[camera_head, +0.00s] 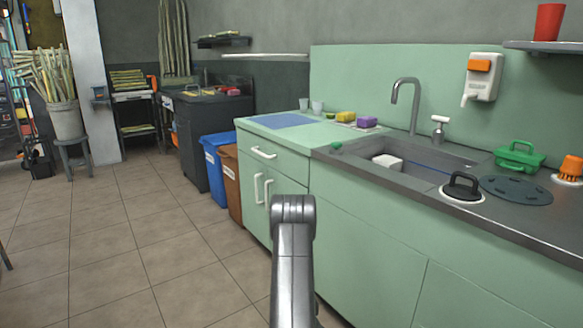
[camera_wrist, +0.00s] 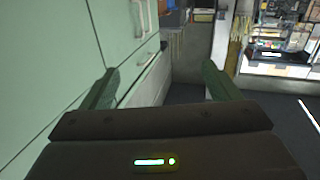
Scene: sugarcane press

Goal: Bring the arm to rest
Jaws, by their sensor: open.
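My arm (camera_head: 293,250) rises from the bottom of the head view, in front of the green cabinet (camera_head: 375,250). Its top joint shows as a grey rounded end; the gripper itself is hidden in that view. In the wrist view my gripper (camera_wrist: 160,85) is open, with its two fingers wide apart and nothing between them. The cabinet front and its handles (camera_wrist: 143,20) lie to the left and beyond the left finger in the wrist view.
The counter holds a sink (camera_head: 420,160), a green caddy (camera_head: 520,155), a black-handled plug (camera_head: 462,187) and sponges. Blue (camera_head: 215,160) and brown (camera_head: 231,180) bins stand left of the cabinet. A bucket of cane (camera_head: 65,120) stands on a stool at far left. The tiled floor (camera_head: 130,240) at left is clear.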

